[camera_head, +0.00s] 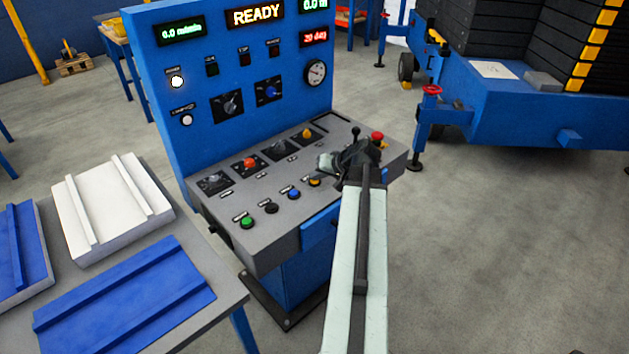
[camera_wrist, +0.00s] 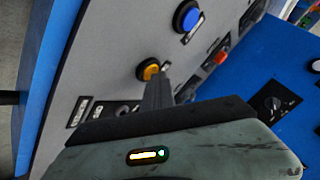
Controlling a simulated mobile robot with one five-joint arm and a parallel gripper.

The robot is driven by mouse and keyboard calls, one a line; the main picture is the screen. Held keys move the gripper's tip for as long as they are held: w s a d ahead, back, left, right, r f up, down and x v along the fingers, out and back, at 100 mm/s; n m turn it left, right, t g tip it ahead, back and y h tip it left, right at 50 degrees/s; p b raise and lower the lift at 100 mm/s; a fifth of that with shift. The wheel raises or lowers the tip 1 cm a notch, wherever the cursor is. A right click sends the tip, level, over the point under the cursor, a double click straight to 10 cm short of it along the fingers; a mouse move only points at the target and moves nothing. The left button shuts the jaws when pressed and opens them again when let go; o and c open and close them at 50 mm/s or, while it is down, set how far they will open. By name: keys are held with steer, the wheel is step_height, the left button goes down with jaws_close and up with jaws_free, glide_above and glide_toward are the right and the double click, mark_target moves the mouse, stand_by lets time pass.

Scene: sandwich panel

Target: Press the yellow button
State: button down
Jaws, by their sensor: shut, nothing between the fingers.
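The yellow button (camera_head: 314,182) is the rightmost of the front row on the sloped grey console (camera_head: 262,226). In the wrist view the yellow button (camera_wrist: 149,70) sits on the grey panel, just beyond the tip of my gripper. My gripper (camera_head: 325,161) is shut and empty, above the panel near the yellow button. In the wrist view my gripper's dark fingers (camera_wrist: 160,88) point toward the button's lower right side; I cannot tell whether they touch it. The blue button (camera_head: 294,194) is beside the yellow one and also shows in the wrist view (camera_wrist: 187,17).
Green (camera_head: 246,221) and black (camera_head: 271,208) buttons continue the front row. Knobs fill the row behind. A black joystick (camera_head: 355,133) and red emergency stop (camera_head: 377,138) stand at the right. The upright blue panel (camera_head: 205,50) rises behind, its screen reading READY.

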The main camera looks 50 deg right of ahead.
mark_target(316, 182)
steer(key=shift+r+p, duration=0.75)
steer(key=shift+r, duration=0.05)
step_height(316, 182, up, 5)
steer(key=p, duration=0.5)
steer(key=shift+r, duration=0.1)
steer(key=shift+w, duration=0.1)
